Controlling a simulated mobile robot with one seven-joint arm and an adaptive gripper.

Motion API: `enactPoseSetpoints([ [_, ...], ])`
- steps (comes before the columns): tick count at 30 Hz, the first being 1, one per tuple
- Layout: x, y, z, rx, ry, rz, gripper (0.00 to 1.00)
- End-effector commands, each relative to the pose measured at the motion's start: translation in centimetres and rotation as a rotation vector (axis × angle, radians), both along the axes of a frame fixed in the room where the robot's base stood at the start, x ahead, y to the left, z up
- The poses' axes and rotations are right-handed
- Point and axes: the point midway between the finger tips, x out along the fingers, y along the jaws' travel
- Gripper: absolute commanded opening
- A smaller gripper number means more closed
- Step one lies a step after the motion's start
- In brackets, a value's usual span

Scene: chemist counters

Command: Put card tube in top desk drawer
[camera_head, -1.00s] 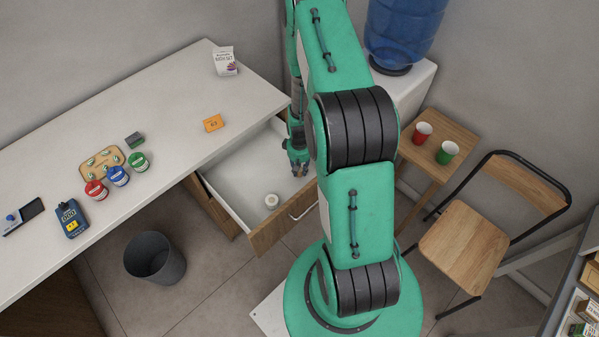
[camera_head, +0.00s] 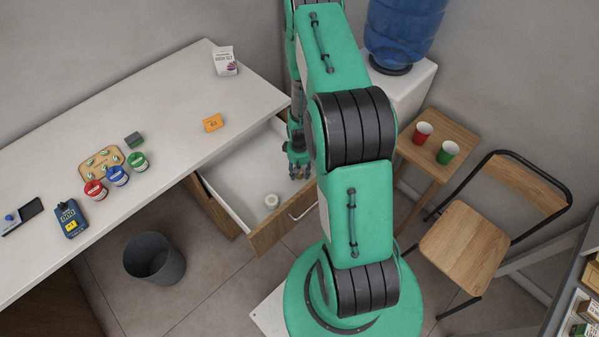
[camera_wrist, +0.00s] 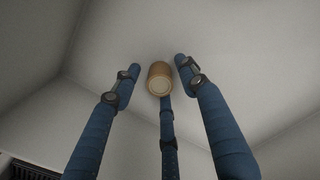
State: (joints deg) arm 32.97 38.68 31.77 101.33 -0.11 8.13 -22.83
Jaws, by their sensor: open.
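The top desk drawer (camera_head: 231,185) is pulled open below the desk top, with a white inside and a wooden front. A small pale round object (camera_head: 271,200), seemingly the card tube on its end, rests inside near the drawer front. My gripper (camera_head: 299,172) is at the drawer's right side, partly behind my arm. In the wrist view its three blue fingers are spread open. A short brown tube (camera_wrist: 159,79) with a pale round end shows between the fingertips; no grip on it is visible. It looks like the same object, and whether a finger touches it is unclear.
The white desk top (camera_head: 160,105) holds jars, an orange card (camera_head: 213,123), a white box (camera_head: 225,61) and a blue meter (camera_head: 71,218). A grey bin (camera_head: 155,258) stands left of the drawer. A side table (camera_head: 439,143) with two cups and a chair (camera_head: 463,248) are right.

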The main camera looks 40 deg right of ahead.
Motion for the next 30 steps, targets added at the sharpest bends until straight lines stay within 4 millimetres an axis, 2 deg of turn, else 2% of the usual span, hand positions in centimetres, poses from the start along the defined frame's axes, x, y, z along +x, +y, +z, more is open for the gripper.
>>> enactPoseSetpoints([
  [11,0.0,0.0,1.3,0.0,-0.001,0.0,0.43],
  [17,0.1,0.0,3.7,-0.001,-0.001,0.0,0.43],
  [30,0.1,0.0,10.2,-0.001,-0.002,0.0,0.43],
])
